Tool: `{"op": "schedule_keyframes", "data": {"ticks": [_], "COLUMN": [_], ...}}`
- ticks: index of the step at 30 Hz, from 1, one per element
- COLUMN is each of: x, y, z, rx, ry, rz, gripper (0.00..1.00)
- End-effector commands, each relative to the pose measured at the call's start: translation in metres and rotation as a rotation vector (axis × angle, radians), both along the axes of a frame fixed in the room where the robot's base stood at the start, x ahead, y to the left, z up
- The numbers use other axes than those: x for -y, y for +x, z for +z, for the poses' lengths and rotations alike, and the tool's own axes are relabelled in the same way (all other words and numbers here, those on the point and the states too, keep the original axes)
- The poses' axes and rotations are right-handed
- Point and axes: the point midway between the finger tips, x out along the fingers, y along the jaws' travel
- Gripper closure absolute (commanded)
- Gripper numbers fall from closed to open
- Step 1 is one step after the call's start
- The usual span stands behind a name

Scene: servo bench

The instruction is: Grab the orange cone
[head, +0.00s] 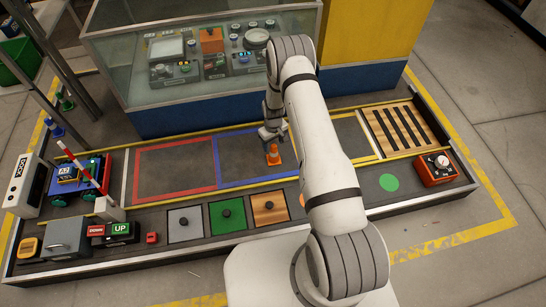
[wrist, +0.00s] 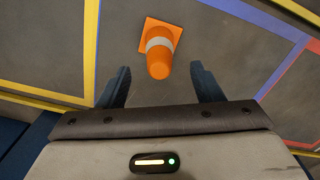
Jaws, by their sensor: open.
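The orange cone (head: 273,154) with a white band stands on the grey bench floor, close to the right edge of the blue-outlined square. In the wrist view the cone (wrist: 160,52) is seen from above, its tip toward me and its square base farther off. My gripper (head: 272,133) is just behind the cone in the head view. In the wrist view my gripper (wrist: 160,84) is open, its two dark fingers apart on either side of the cone's line. The cone lies just ahead of the fingertips, and nothing is between the fingers.
A glass case (head: 200,60) with instruments stands behind the bench. A small blue vehicle (head: 78,178) and striped barrier are far left. A slatted wooden panel (head: 404,126) and an orange dial box (head: 435,168) are right.

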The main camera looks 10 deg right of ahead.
Motion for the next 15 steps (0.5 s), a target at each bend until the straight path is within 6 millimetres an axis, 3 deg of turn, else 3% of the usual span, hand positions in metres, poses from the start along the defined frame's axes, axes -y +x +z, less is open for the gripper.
{"op": "schedule_keyframes", "data": {"ticks": [9, 15], "x": [0.002, 0.002], "y": [-0.003, -0.003], "z": [-0.045, -0.049], "rx": [0.000, 0.001], "ry": [0.000, -0.001], "rz": [-0.001, -0.002], "gripper": [0.40, 0.40]}}
